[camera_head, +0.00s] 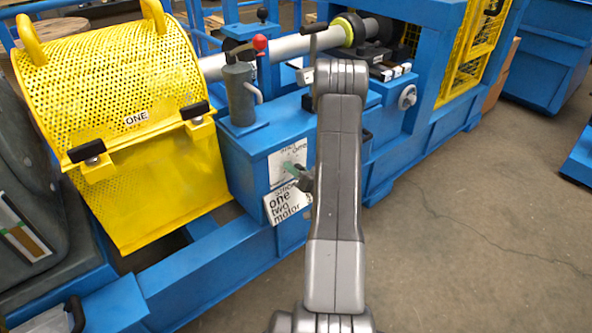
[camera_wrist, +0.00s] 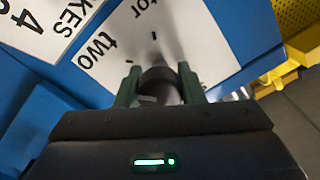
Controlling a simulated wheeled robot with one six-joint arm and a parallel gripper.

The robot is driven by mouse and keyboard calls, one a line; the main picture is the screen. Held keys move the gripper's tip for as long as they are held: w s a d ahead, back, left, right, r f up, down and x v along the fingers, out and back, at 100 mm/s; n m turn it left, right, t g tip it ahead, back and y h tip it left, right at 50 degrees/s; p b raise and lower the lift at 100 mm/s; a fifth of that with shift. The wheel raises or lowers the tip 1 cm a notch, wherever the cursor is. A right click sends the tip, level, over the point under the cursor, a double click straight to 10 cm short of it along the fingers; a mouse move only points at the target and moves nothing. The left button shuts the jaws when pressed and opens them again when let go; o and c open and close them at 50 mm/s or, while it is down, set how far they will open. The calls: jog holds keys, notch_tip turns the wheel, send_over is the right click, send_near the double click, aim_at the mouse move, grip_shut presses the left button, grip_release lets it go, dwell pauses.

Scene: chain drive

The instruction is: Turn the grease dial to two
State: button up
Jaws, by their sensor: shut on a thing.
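The grease dial has a dark round knob (camera_wrist: 158,82) in front of a white plate (camera_wrist: 205,40) on the blue housing. In the wrist view the plate reads "two", and part of a word ending in "tor" shows above. My gripper (camera_wrist: 159,88) has its green fingers on both sides of the knob and is shut on it. Where the knob's pointer stands I cannot tell. In the head view my gripper (camera_head: 291,170) is at the white dial plate (camera_head: 277,172), and the knob is hidden by it.
A yellow mesh guard (camera_head: 105,75) labelled "ONE" stands to the left. A grey pump with a red-knobbed lever (camera_head: 259,43) stands above the dial.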

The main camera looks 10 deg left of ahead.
dwell(0.3)
jog(key=o, duration=1)
jog(key=p+v, duration=0.1)
jog(key=v, duration=1.2)
jog(key=shift+s+d, duration=0.25)
jog(key=shift+d, duration=0.05)
jog(key=b+x, duration=0.1)
jog(key=x, duration=1.2)
jog(key=shift+w+a, duration=0.3)
